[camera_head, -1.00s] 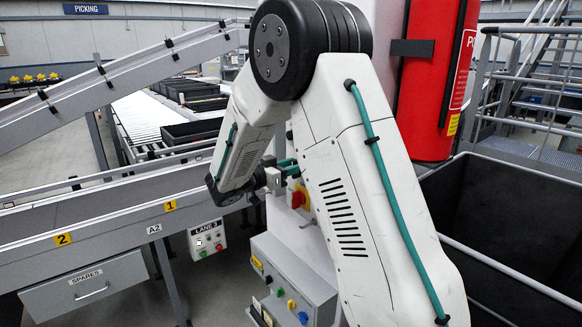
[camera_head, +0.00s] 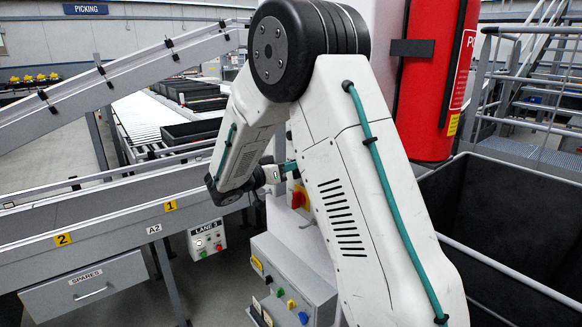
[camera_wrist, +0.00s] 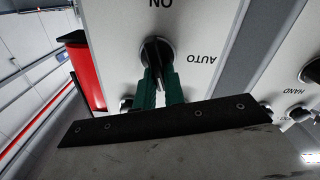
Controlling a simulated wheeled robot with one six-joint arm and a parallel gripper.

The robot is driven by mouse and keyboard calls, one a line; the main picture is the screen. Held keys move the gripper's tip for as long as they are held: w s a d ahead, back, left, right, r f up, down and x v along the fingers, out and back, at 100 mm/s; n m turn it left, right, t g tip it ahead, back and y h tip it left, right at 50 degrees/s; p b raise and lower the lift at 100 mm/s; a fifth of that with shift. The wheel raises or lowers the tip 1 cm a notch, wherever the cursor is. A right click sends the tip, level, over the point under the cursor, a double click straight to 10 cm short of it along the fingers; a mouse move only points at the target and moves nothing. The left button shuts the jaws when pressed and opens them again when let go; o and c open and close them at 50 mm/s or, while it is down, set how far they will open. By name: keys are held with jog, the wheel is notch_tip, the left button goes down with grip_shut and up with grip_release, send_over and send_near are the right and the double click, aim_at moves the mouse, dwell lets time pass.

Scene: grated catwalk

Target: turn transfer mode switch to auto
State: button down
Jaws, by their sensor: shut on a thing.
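The transfer mode switch (camera_wrist: 157,50) is a dark round knob on a pale panel, seen upside down in the wrist view. The AUTO label (camera_wrist: 205,57) is to its right in that picture, and another upside-down label is above it. My gripper (camera_wrist: 160,75) has its green fingers shut on the knob's handle, one on each side. The fingers partly cover the handle, so its exact pointing is hard to tell. In the head view my gripper (camera_head: 289,166) reaches the panel beside my arm, and the switch is hidden there.
A red-and-yellow rotary switch (camera_head: 299,197) sits just below my gripper. A grey control box (camera_head: 290,275) with coloured buttons is lower down. A second panel with a HAND label (camera_wrist: 300,92) is at the wrist view's right. A conveyor (camera_head: 110,220) runs at the left.

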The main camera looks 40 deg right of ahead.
jog(key=shift+w+f+n, duration=0.2)
jog(key=shift+f+n, duration=0.05)
jog(key=shift+n, duration=2.2)
jog(key=shift+w+f+n, duration=0.15)
jog(key=shift+f+n, duration=0.05)
jog(key=shift+n, duration=2.2)
jog(key=shift+w+f+n, duration=0.2)
jog(key=shift+f+n, duration=0.05)
jog(key=shift+n, duration=2.2)
jog(key=c, duration=1.5)
grip_release()
jog(key=a, duration=0.8)
jog(key=shift+s, duration=0.15)
